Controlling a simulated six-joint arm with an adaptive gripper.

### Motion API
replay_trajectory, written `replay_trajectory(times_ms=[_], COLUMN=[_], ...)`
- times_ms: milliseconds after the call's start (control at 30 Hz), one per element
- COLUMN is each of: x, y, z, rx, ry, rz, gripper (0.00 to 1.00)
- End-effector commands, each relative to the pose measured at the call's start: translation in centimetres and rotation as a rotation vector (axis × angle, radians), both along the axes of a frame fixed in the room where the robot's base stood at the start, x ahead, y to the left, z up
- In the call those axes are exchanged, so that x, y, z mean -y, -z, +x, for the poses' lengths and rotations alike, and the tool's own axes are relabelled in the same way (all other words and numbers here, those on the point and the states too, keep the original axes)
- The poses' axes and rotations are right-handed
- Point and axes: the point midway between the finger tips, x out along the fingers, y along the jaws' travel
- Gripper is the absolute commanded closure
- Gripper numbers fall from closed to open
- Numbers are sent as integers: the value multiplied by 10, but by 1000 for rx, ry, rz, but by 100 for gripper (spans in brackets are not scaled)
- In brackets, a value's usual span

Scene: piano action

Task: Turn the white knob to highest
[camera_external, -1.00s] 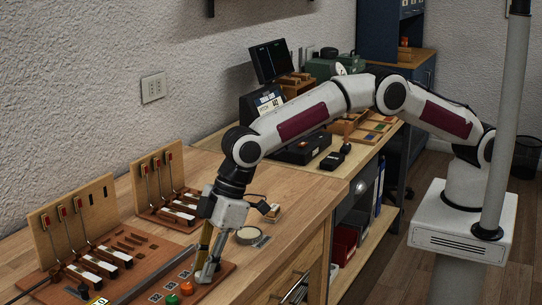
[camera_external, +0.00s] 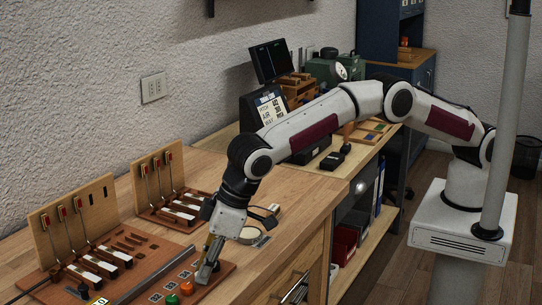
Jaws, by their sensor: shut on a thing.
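My gripper (camera_external: 207,274) points down at the right part of the brown board (camera_external: 222,268) on the workbench. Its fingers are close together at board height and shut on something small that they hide. I cannot make out a white knob; the fingers cover that spot. An orange-red knob (camera_external: 187,288) and a green knob (camera_external: 172,299) stand on the board just left of and below the fingertips. Small dark labelled squares (camera_external: 170,287) lie in a row beside them.
Piano action models with upright wooden backs (camera_external: 72,228) stand at the left. A long grey bar (camera_external: 150,276) lies along the board. A round pale disc (camera_external: 249,234) sits close behind my gripper. A monitor (camera_external: 270,60) and a display (camera_external: 268,104) stand farther back. The bench front right is clear.

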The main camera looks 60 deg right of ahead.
Motion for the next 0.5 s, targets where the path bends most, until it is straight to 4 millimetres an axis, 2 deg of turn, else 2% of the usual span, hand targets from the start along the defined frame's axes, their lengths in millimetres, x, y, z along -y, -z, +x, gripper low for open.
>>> replay_trajectory(times_ms=[500], x=[0], y=[1], z=[-1], rx=[2], ry=[175], rz=[4], gripper=[100])
